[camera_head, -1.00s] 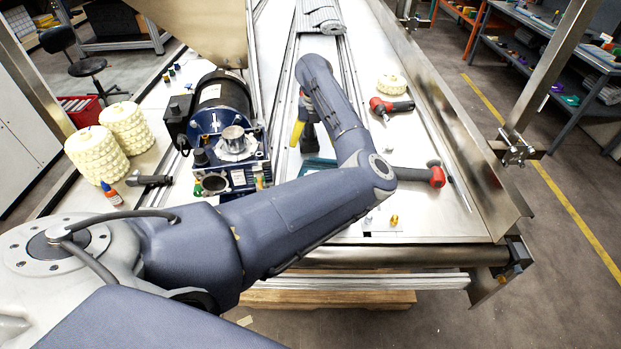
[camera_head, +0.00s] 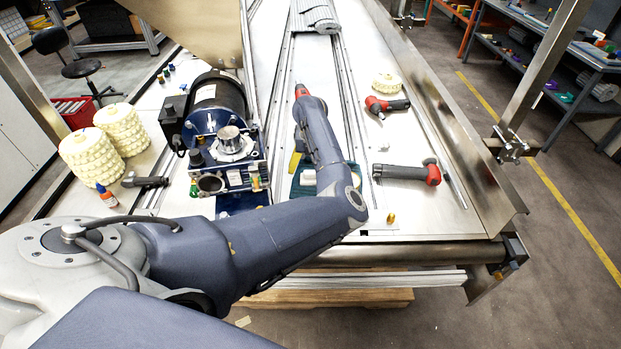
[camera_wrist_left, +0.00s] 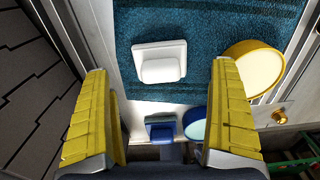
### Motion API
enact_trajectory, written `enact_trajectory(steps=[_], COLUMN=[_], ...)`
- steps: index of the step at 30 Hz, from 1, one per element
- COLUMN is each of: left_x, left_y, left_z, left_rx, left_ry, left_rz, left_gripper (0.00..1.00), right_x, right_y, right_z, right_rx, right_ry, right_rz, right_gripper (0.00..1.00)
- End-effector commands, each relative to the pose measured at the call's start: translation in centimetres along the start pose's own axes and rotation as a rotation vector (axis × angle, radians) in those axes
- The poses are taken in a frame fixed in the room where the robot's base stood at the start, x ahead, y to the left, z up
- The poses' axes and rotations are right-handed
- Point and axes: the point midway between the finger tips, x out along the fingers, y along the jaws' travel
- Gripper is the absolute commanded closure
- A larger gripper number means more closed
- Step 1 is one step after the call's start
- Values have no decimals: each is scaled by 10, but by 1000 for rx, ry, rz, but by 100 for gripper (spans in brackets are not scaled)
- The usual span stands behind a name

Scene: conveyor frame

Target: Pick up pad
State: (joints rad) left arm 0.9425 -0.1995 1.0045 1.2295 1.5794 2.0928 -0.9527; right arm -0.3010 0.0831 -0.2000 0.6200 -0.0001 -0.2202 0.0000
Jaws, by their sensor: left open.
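A teal, rough-textured pad (camera_head: 313,190) lies flat on the conveyor bed, partly hidden by my left arm. It fills the upper part of the left wrist view (camera_wrist_left: 200,25). A small white block with a square base and raised rounded part (camera_wrist_left: 160,62) rests on it; it also shows in the head view (camera_head: 308,177). I cannot tell which of these the task calls the pad. My left gripper (camera_wrist_left: 160,68) is open and empty, its yellow fingers on either side of the white block in the picture. In the head view one yellow finger (camera_head: 296,161) shows beside my arm. My right gripper is not in view.
A yellow-rimmed round piece (camera_wrist_left: 254,70) lies right of the white block in the wrist view. A blue motor assembly (camera_head: 225,140) stands left of my arm. Red-and-grey tools (camera_head: 405,173) lie to the right. White spools (camera_head: 95,150) stand far left.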

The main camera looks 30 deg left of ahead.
Motion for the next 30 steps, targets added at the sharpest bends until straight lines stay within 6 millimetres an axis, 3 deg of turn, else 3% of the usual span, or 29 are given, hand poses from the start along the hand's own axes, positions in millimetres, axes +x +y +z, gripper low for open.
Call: enact_trajectory(steps=[9,19,30], left_x=[33,35,35], left_y=[0,-1,-1], left_z=[-1,-1,-1], left_rx=[0,0,0], left_ry=[1,0,0], left_rz=[1,1,0], left_gripper=[7,7,50], right_x=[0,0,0], right_y=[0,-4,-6], right_z=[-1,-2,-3], right_rx=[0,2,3], right_ry=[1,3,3], right_rz=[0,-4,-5], right_gripper=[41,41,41])
